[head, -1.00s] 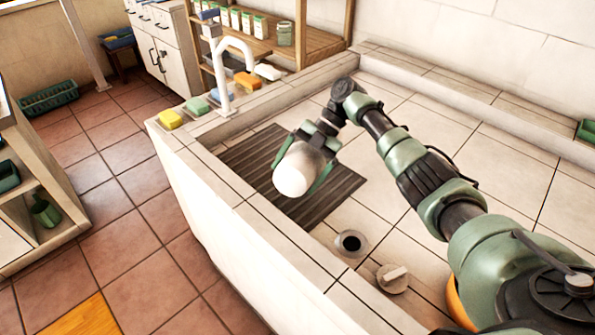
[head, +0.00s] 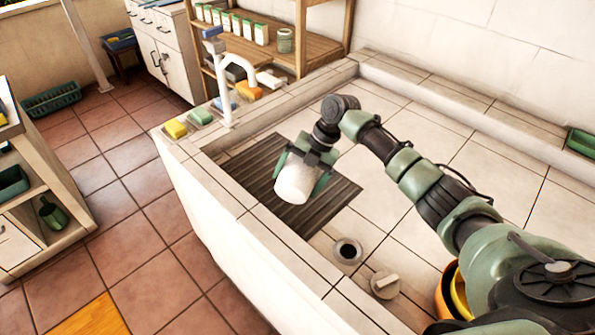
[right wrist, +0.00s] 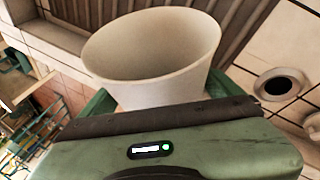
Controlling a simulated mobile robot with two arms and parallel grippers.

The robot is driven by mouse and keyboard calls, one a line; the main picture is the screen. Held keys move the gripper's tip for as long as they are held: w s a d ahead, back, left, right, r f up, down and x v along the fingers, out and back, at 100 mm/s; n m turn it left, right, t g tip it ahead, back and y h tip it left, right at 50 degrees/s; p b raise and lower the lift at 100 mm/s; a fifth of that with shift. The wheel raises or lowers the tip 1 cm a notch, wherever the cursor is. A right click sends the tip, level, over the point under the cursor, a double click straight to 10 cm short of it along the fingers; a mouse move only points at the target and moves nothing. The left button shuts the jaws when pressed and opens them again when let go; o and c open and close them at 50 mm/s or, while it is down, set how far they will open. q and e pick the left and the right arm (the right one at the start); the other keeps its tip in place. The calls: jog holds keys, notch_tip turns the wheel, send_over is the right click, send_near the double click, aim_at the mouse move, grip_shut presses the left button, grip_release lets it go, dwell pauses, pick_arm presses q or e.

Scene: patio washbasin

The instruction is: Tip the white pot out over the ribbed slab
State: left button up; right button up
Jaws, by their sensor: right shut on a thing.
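The white pot (head: 295,181) is in the jaws of my right gripper (head: 301,176), above the ribbed slab (head: 258,155). The slab is dark and grooved and lies in the tiled basin. The pot is tilted in the head view. In the right wrist view the pot (right wrist: 150,50) shows its wide round mouth and pale inner wall; I see no contents. The green fingers of the gripper (right wrist: 150,100) sit at both sides of the pot. My left gripper is in neither view.
A round drain (head: 346,251) and a pale knobbed stopper (head: 385,284) are near the slab. A white tap (head: 228,85) rises from the basin's ledge, with yellow (head: 175,129) and green (head: 200,116) sponges beside it.

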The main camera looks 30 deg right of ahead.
aim_at(297, 165)
jog(key=shift+r+t+h+p, duration=0.65)
jog(key=shift+t+h+p, duration=0.15)
jog(key=shift+h+p, duration=0.1)
jog(key=shift+r+n+t+h+p, duration=0.55)
jog(key=shift+t+h+p, duration=0.2)
jog(key=shift+p, duration=0.5)
jog(key=shift+r+t+h+p, duration=0.5)
jog(key=shift+t+h+p, duration=0.15)
jog(key=shift+h, duration=0.1)
jog(key=shift+s+r+n+t+h, duration=0.1)
jog(key=shift+r+n+t+h, duration=0.05)
jog(key=shift+n+t+h, duration=0.2)
jog(key=shift+r+t+h+p, duration=0.3)
jog(key=shift+r+t+h, duration=0.05)
jog(key=shift+t+h, duration=0.55)
jog(key=shift+r+n+t+h, duration=0.35)
jog(key=shift+t+h, duration=0.2)
jog(key=shift+t, duration=0.2)
jog(key=shift+r+n+t+h+b, duration=0.25)
jog(key=shift+r+t+h+b, duration=0.3)
jog(key=shift+t+h+b, duration=0.45)
jog(key=shift+r+t, duration=0.2)
jog(key=shift+t, duration=0.1)
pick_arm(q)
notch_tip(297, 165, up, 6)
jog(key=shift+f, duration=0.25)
pick_arm(e)
jog(key=shift+r, duration=0.25)
